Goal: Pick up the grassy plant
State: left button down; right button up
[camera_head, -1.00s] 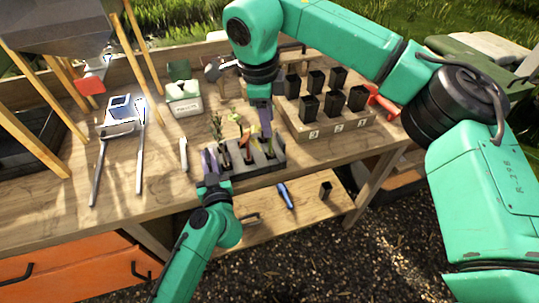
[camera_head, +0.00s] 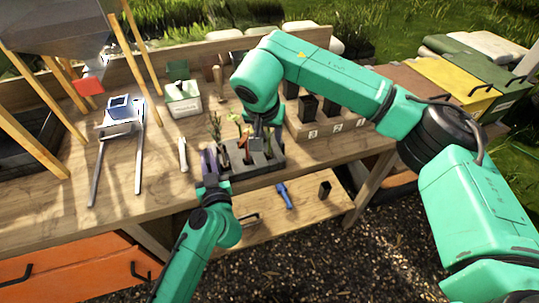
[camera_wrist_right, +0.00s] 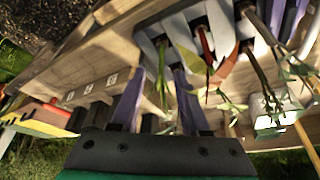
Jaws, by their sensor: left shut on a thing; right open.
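A grey tray (camera_head: 262,167) at the bench's front edge holds several small plants. My left gripper (camera_head: 210,163) is shut on the tray's left end; its purple fingers also show in the right wrist view (camera_wrist_right: 285,18). My right gripper (camera_head: 264,137) is above the tray's right part. In the right wrist view its open purple fingers (camera_wrist_right: 160,72) are on either side of a thin green plant (camera_wrist_right: 162,62), apparently the grassy one, rooted in the tray (camera_wrist_right: 180,30). Whether they touch it is unclear. A red-stemmed plant (camera_wrist_right: 205,45) and a leafy plant (camera_wrist_right: 262,70) stand beside it.
A wooden rack (camera_head: 330,128) with black pots stands right of the tray, partly behind my right arm. A white box (camera_head: 184,104) stands behind the tray. A metal stand (camera_head: 119,125) is at left. A lower shelf (camera_head: 300,205) holds a blue-handled tool (camera_head: 284,194).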

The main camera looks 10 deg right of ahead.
aim_at(269, 136)
jog(key=x, duration=0.3)
jog(key=shift+w+f, duration=0.1)
jog(key=shift+f, duration=0.05)
grip_shut()
notch_tip(269, 136, up, 10)
jog(key=shift+r, duration=0.1)
pick_arm(q)
jog(key=c, duration=0.8)
grip_release()
jog(key=shift+c, duration=0.2)
